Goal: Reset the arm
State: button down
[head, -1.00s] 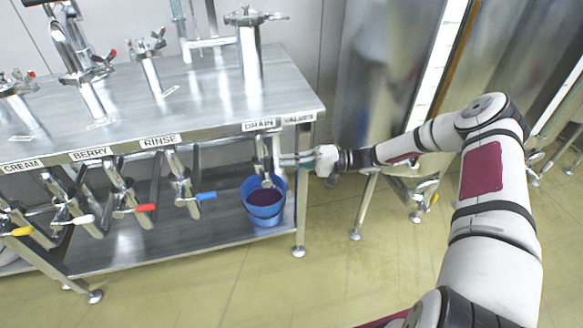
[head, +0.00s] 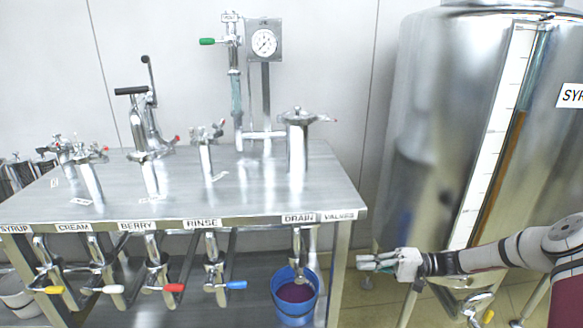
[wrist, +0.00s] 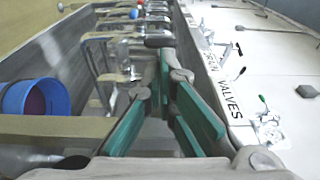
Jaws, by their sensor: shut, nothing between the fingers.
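My gripper (head: 362,262) is shut and empty in the head view. It is just right of the steel table's right leg, below the tabletop edge, with its fingers pointing left. Its green-padded fingers (wrist: 164,85) fill the middle of the wrist view. My arm reaches in from the right edge of the head view.
A blue bucket (head: 295,313) with dark purple liquid stands under the drain valve (head: 299,258), left of my gripper. Several valves with coloured handles hang along the steel table (head: 250,190). A large steel tank (head: 430,110) stands at the right. The bucket (wrist: 38,97) also shows in the wrist view.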

jog(key=s+a+r+n+g+h, duration=0.2)
jog(key=s+a+r+g+h, duration=0.15)
jog(key=s+r+h, duration=0.45)
jog(key=s+a+r+n+g+h, duration=0.1)
jog(key=s+a+r+g+h, duration=0.3)
jog(key=s+r, duration=0.7)
jog(key=s+d+r+m+t+h, duration=0.1)
jog(key=s+r+t+h, duration=0.2)
jog(key=s, duration=0.7)
jog(key=s+d+r+t+h, duration=0.1)
jog(key=s+r+t+h, duration=0.25)
jog(key=s, duration=0.65)
notch_tip(320, 180, up, 16)
jog(key=t+p, duration=0.2)
jog(key=p, duration=1.2)
jog(key=shift+f+t+y+p, duration=0.15)
jog(key=shift+t+y+p, duration=0.15)
jog(key=shift+t+y, duration=0.15)
jog(key=shift+a, duration=0.1)
